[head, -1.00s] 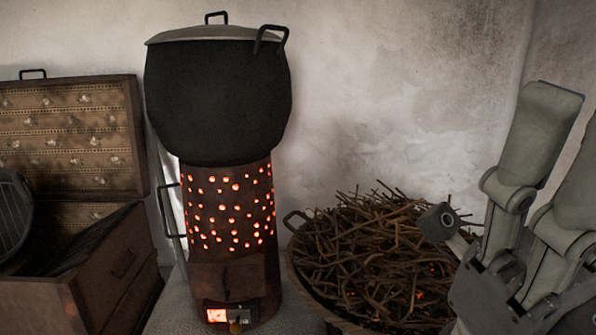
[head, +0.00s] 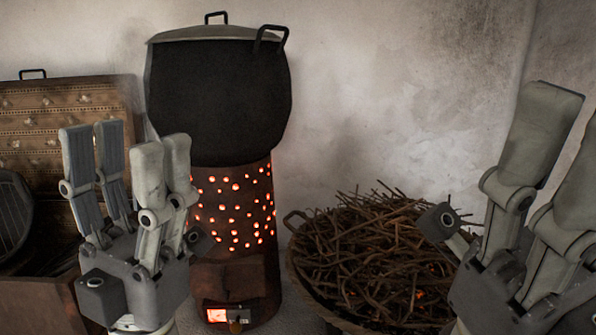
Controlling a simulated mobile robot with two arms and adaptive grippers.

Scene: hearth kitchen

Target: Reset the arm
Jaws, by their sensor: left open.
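My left gripper (head: 128,160) is raised at the left of the head view, fingers pointing up and spread apart, with nothing between them. It stands in front of the open chest and the left edge of the stove. My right gripper (head: 560,150) is at the right edge, fingers up, partly cut off by the frame. Its visible fingers are apart and hold nothing that I can see, but its full opening is out of frame.
A black lidded pot (head: 218,100) stands on a glowing perforated stove (head: 240,255). A basket of twigs (head: 375,250) sits to its right, near my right gripper. An open patterned chest (head: 35,130) is at left, partly hidden by my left gripper. A plain wall is behind.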

